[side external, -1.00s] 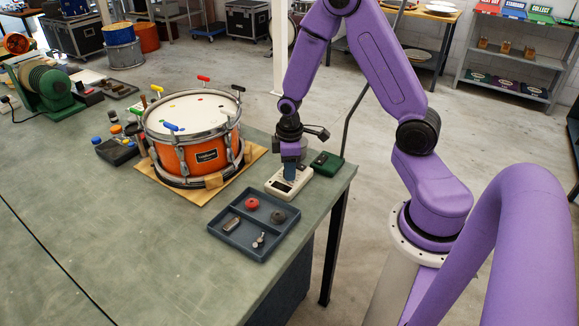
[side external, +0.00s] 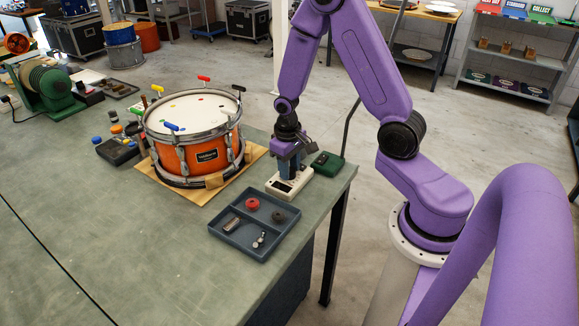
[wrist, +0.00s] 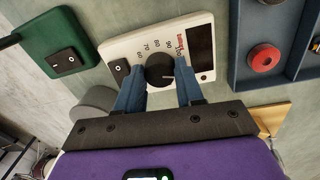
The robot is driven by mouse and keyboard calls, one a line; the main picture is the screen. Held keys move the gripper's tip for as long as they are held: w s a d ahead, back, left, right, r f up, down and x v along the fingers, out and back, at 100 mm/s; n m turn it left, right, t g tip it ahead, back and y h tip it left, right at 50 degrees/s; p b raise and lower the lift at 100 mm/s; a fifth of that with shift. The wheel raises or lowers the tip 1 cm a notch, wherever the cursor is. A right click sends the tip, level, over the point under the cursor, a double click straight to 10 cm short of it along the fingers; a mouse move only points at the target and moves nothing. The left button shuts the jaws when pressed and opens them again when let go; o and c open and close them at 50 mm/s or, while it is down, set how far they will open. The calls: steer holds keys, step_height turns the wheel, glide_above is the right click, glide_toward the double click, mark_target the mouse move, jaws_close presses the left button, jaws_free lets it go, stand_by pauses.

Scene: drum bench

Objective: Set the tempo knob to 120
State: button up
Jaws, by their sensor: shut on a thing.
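The cream tempo box (side external: 290,184) lies on the bench near its right edge, and it fills the top of the wrist view (wrist: 122,46). Its black round knob (wrist: 159,66) has a white pointer line toward the lower right in the wrist view. Small printed numbers arc above and left of the knob; I cannot read a 120 mark, and the lower part of the dial is hidden. The box also has a dark display window and a black rocker switch. My gripper (wrist: 160,73) has its blue fingers shut on the knob, one on each side.
A green box (side external: 327,164) with a black switch sits close beside the tempo box. A dark tray (side external: 238,237) with a red round piece (side external: 253,204) and small metal parts is in front. An orange snare drum (side external: 195,150) stands to the left.

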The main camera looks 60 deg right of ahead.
steer(key=shift+m, duration=0.8)
steer(key=o, duration=0.8)
steer(key=shift+c, duration=0.2)
step_height(320, 180, up, 17)
steer(key=shift+a+r, duration=0.2)
steer(key=shift+a, duration=0.25)
steer(key=shift+w, duration=0.1)
